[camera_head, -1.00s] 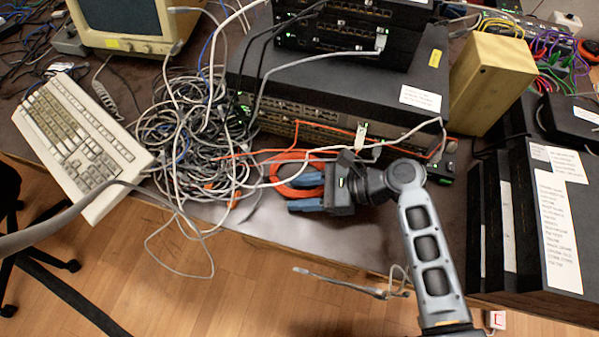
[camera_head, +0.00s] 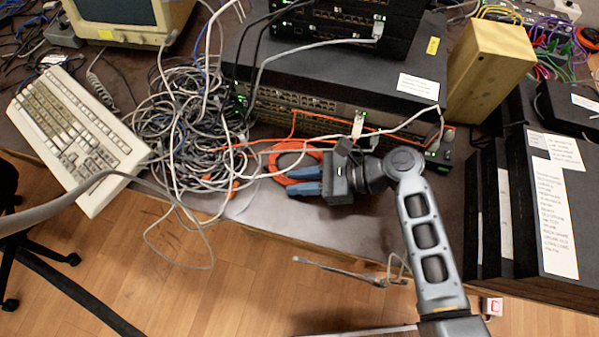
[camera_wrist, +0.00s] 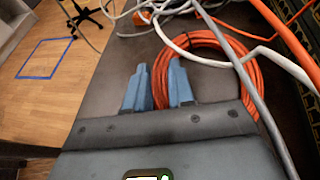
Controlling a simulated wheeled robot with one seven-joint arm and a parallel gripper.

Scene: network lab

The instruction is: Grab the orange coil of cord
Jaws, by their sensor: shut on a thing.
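The orange coil of cord (camera_head: 279,160) lies on the dark table in front of the stacked network units. In the wrist view the coil (camera_wrist: 238,58) is a round bundle of several loops, with a white cable and a grey cable crossing over it. My gripper (camera_head: 290,182) is at the coil's near side, its blue fingers pointing left. In the wrist view my gripper (camera_wrist: 158,76) has its fingers close together, shut on the coil's near-left edge strands.
A tangle of grey cables (camera_head: 180,140) lies left of the coil, beside a keyboard (camera_head: 75,140). Stacked network units (camera_head: 330,85) stand behind. Dark boxes (camera_head: 510,215) stand at right. Bare table shows in front of the coil.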

